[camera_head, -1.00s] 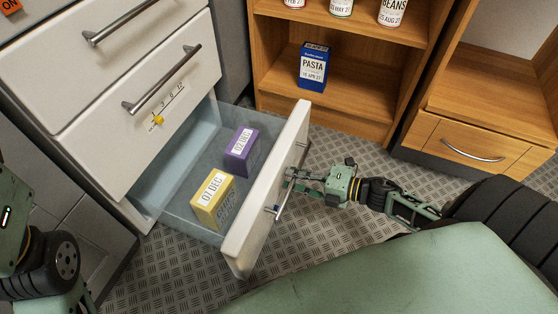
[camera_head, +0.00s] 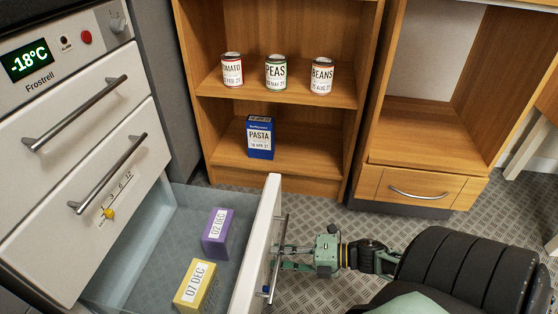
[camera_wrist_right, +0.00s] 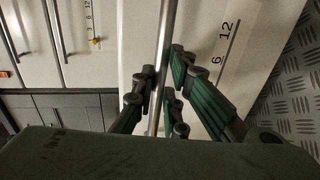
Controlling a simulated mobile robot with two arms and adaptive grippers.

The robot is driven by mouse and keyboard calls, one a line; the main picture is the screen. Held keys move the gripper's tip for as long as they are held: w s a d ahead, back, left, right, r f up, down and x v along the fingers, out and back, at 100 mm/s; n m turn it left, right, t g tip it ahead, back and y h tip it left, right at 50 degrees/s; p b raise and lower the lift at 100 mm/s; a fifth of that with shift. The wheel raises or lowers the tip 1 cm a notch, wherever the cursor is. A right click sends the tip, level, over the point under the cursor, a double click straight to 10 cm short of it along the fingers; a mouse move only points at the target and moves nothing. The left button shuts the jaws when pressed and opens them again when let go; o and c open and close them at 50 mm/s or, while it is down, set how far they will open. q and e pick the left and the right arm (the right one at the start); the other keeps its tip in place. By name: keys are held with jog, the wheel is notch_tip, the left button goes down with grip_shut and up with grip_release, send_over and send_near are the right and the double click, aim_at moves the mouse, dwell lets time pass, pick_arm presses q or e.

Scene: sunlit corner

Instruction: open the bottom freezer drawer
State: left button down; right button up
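The bottom freezer drawer (camera_head: 258,235) is pulled well out from the white freezer. Inside it lie a purple "02 DEC" box (camera_head: 217,233) and a yellow "07 DEC" box (camera_head: 195,287). The drawer's metal handle (camera_head: 284,226) is on its front. My right gripper (camera_head: 279,258) is at this handle. In the right wrist view the handle bar (camera_wrist_right: 167,30) passes between the fingers of the right gripper (camera_wrist_right: 161,85), which are closed in around it. My left gripper is not in view.
Two upper freezer drawers (camera_head: 75,165) are shut, under the -18°C panel (camera_head: 27,62). A wooden shelf (camera_head: 300,178) with several cans and a pasta box (camera_head: 260,138) stands behind. A wooden cabinet (camera_head: 430,150) is at right. Patterned floor (camera_head: 340,215) lies between.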

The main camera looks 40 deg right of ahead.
jog(key=o, duration=0.4)
jog(key=shift+s+d, duration=0.15)
jog(key=shift+c, duration=0.2)
jog(key=v, duration=1.1)
jog(key=shift+s+d+r, duration=0.1)
jog(key=shift+s+d, duration=0.1)
jog(key=shift+s, duration=0.15)
